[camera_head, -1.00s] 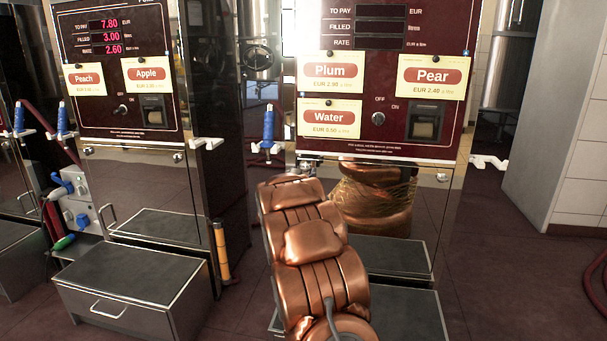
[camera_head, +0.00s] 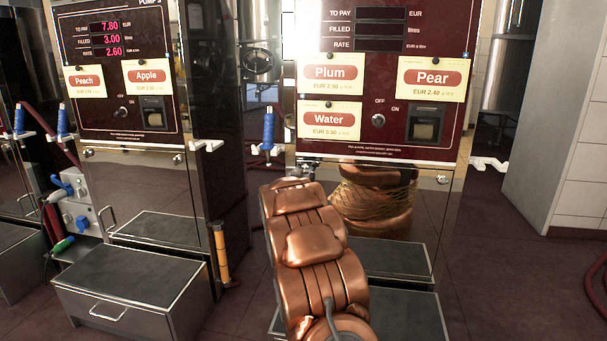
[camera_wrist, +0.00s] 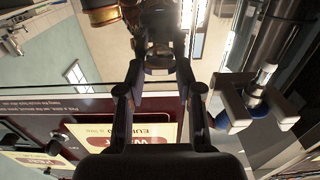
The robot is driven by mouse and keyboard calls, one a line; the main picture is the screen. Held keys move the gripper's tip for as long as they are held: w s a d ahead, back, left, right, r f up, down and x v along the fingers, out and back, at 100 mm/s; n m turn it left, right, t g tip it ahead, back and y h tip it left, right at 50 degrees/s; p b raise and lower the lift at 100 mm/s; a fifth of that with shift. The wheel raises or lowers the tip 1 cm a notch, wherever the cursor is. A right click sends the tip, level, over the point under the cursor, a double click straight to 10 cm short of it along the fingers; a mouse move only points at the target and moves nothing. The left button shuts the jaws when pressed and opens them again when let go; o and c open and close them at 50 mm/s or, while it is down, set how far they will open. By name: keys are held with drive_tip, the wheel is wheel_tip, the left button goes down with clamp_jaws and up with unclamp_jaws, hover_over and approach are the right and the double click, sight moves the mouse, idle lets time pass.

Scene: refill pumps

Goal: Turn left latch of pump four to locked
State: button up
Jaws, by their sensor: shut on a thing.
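Pump four is the maroon-fronted pump (camera_head: 385,150) with the Plum, Pear and Water labels and a polished steel lower door. A small round latch (camera_head: 442,179) shows at the right of that door. The left latch is hidden in the head view behind my arm's end. My gripper (camera_wrist: 160,64) is at the door's upper left corner; only a dark bit of it shows in the head view (camera_head: 309,172). In the wrist view its fingers close around a small dark part, which fits the left latch. Reflections in the steel blend with it, so I cannot tell the latch's angle.
A blue nozzle in a white holder (camera_head: 268,130) hangs just left of my gripper; it also shows in the wrist view (camera_wrist: 262,85). The Water label (camera_wrist: 145,130) lies close to the gripper. A dark step (camera_head: 400,310) stands below.

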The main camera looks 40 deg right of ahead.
clamp_jaws()
drive_tip(key=p, duration=0.2)
drive_tip(key=shift+r+n+p, duration=0.25)
drive_tip(key=shift+n+p, duration=0.1)
drive_tip(key=shift+n, duration=0.05)
drive_tip(key=n+p, duration=0.1)
drive_tip(key=p, duration=0.4)
drive_tip(key=shift+r+n, duration=0.1)
drive_tip(key=shift+n, duration=0.3)
drive_tip(key=n+p, duration=0.3)
drive_tip(key=p, duration=0.4)
drive_tip(key=shift+w+a+n+p, duration=0.1)
drive_tip(key=shift+n+p, duration=0.2)
drive_tip(key=shift+p, duration=0.1)
drive_tip(key=n+p, duration=0.4)
drive_tip(key=p, duration=0.2)
drive_tip(key=shift+n, duration=0.4)
drive_tip(key=n+p, duration=0.3)
drive_tip(key=n, duration=0.1)
drive_tip(key=shift+w+f+p, duration=0.1)
drive_tip(key=shift+f+p, duration=0.2)
drive_tip(key=shift+p, duration=0.05)
drive_tip(key=shift+f+n+p, duration=0.15)
drive_tip(key=shift+n+p, duration=0.6)
drive_tip(key=shift+n, duration=0.75)
drive_tip(key=shift+a, duration=0.1)
